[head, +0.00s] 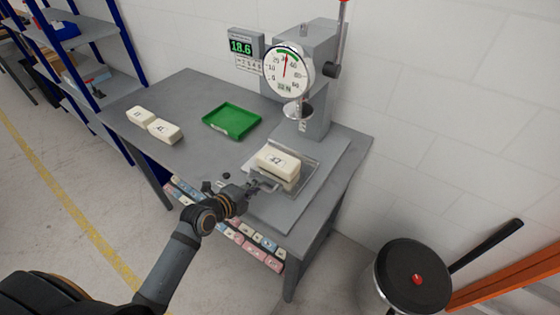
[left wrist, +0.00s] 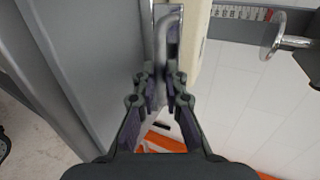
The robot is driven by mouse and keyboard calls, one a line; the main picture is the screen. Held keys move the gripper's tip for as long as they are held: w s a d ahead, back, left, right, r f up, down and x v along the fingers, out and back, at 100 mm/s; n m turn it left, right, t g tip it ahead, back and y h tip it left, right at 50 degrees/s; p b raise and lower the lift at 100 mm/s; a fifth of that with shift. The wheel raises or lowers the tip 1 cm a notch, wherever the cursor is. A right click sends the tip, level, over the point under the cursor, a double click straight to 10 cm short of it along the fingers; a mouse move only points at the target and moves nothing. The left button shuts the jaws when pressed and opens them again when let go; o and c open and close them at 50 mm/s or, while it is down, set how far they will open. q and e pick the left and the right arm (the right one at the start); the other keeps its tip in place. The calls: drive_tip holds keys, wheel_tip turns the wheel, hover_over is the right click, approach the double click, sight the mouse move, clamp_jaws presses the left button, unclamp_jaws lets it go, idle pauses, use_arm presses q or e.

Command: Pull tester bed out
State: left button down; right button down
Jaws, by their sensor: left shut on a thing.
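The tester (head: 308,75) is a grey column with a round dial and a press plate (head: 297,110) at the back of the table. Its bed (head: 309,168), a grey slab, lies on the flat grey base in front of the column. A cream foam block (head: 278,160) with a dark mark sits on the bed, in front of the plate rather than under it. My left gripper (head: 262,184) is at the bed's front edge. In the left wrist view the gripper (left wrist: 161,85) is shut on the grey bed handle (left wrist: 166,35). My right gripper is not in view.
Two cream blocks (head: 153,125) lie at the table's left. An empty green tray (head: 232,120) lies between them and the tester. A digital display (head: 241,47) reads 18.6. A black round-topped stand (head: 413,274) is at the lower right. Blue-framed shelves (head: 85,60) stand at the left.

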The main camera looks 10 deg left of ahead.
use_arm(q)
drive_tip(key=shift+s+a, duration=0.25)
drive_tip(key=shift+s, duration=0.4)
drive_tip(key=shift+s+a, duration=0.2)
drive_tip(key=shift+s, duration=0.4)
drive_tip(key=shift+s+a+p, duration=0.3)
drive_tip(key=shift+s+p, duration=0.15)
drive_tip(key=shift+s, duration=0.35)
drive_tip(key=shift+s+a+p, duration=0.25)
drive_tip(key=shift+s+p, duration=0.15)
drive_tip(key=shift+s, duration=0.4)
drive_tip(key=shift+s+a+p, duration=0.3)
drive_tip(key=shift+s+p, duration=0.15)
drive_tip(key=shift+s, duration=0.35)
drive_tip(key=c, duration=1.2)
unclamp_jaws()
drive_tip(key=shift+w, duration=0.15)
drive_tip(key=p+v, duration=0.5)
drive_tip(key=shift+s+a+r, duration=0.1)
drive_tip(key=shift+s+r, duration=0.15)
drive_tip(key=shift+r, duration=0.15)
